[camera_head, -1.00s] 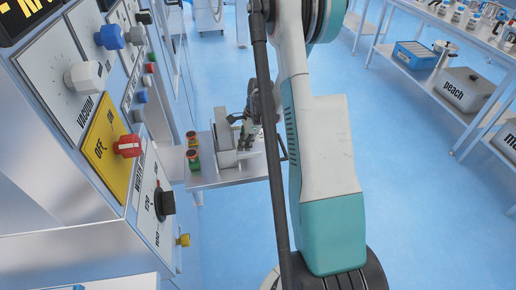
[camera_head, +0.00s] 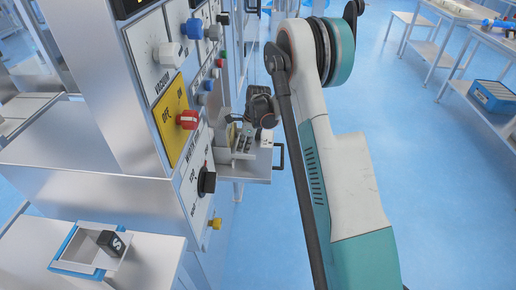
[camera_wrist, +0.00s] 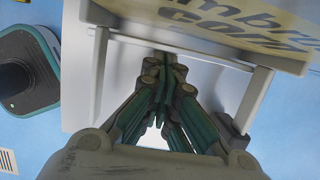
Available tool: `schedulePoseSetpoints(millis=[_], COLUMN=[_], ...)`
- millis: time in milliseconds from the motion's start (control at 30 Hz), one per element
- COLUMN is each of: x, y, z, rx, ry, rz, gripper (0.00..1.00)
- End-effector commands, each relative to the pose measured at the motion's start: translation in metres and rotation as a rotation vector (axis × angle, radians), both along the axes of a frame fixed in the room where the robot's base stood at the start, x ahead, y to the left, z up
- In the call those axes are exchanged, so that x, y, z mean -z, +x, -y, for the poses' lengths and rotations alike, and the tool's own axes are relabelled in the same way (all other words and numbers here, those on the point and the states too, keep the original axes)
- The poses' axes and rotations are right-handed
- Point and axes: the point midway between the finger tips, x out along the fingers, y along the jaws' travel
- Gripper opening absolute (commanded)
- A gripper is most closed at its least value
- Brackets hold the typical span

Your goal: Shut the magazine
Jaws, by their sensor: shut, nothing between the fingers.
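The magazine appears to be the metal tray (camera_head: 258,173) jutting from the machine's side in the head view, with a dark handle (camera_head: 281,157) at its right end. Small items on it are partly hidden. My gripper (camera_head: 262,118) is over the tray, small and dark, its fingers hard to make out there. In the wrist view my gripper (camera_wrist: 164,80) is shut and empty, its fingers together beneath a pale bar frame (camera_wrist: 190,52). I cannot tell whether the fingers touch the frame.
The control panel (camera_head: 172,92) with knobs rises left of the tray. A blue-rimmed holder (camera_head: 72,252) with a black block (camera_head: 110,242) is at front left. A bench with a blue crate (camera_head: 494,96) is at right. Blue floor between is open.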

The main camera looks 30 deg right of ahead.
Motion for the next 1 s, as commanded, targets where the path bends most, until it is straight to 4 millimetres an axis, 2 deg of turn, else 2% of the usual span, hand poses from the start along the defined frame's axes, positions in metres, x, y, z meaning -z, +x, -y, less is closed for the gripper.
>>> schedulePoseSetpoints(millis=[200, 500, 733, 1000], x=[0.000, 0.000, 0.000, 0.000], y=[0.022, 0.046, 0.056, 0.060], z=[-0.037, -0.075, -0.092, -0.098], rx=[-0.003, -0.002, 0.000, 0.000], ry=[0.000, 0.000, 0.000, 0.000], rz=[0.000, 0.000, 0.000, 0.000], gripper=[0.00, 0.00, 0.00, 0.00])
